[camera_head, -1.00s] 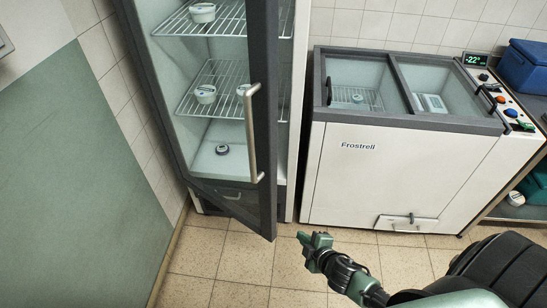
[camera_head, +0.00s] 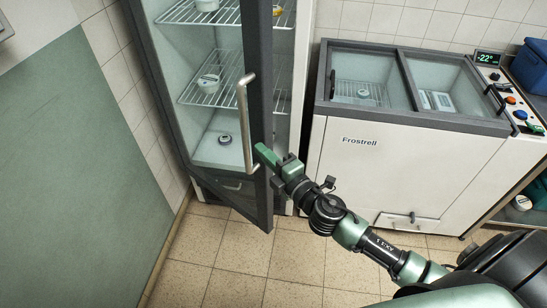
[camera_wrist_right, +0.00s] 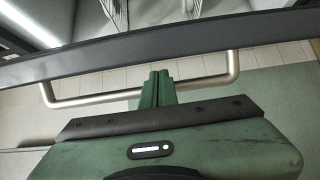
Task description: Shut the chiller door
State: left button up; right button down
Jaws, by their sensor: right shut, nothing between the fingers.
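The chiller door (camera_head: 258,60) is a dark-framed door standing open at an angle in front of the white chiller cabinet (camera_head: 300,60). Its long metal handle (camera_head: 242,108) is on the left of the door's free edge. My right gripper (camera_head: 264,154) is shut and empty, close to the lower part of the handle, overlapping the door frame in the head view. In the right wrist view its fingertips (camera_wrist_right: 157,78) overlap the handle bar (camera_wrist_right: 100,98), with the dark door frame (camera_wrist_right: 160,45) just beyond. Contact cannot be told. My left gripper is out of view.
Jars stand on the chiller's wire shelves (camera_head: 212,95) and floor. A Frostrell chest freezer (camera_head: 400,160) stands right of the chiller. A green-and-white wall (camera_head: 70,180) bounds the left. The tiled floor (camera_head: 230,265) ahead is clear.

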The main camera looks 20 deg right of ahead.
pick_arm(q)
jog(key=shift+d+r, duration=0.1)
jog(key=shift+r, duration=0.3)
pick_arm(e)
jog(key=shift+x, duration=1.65)
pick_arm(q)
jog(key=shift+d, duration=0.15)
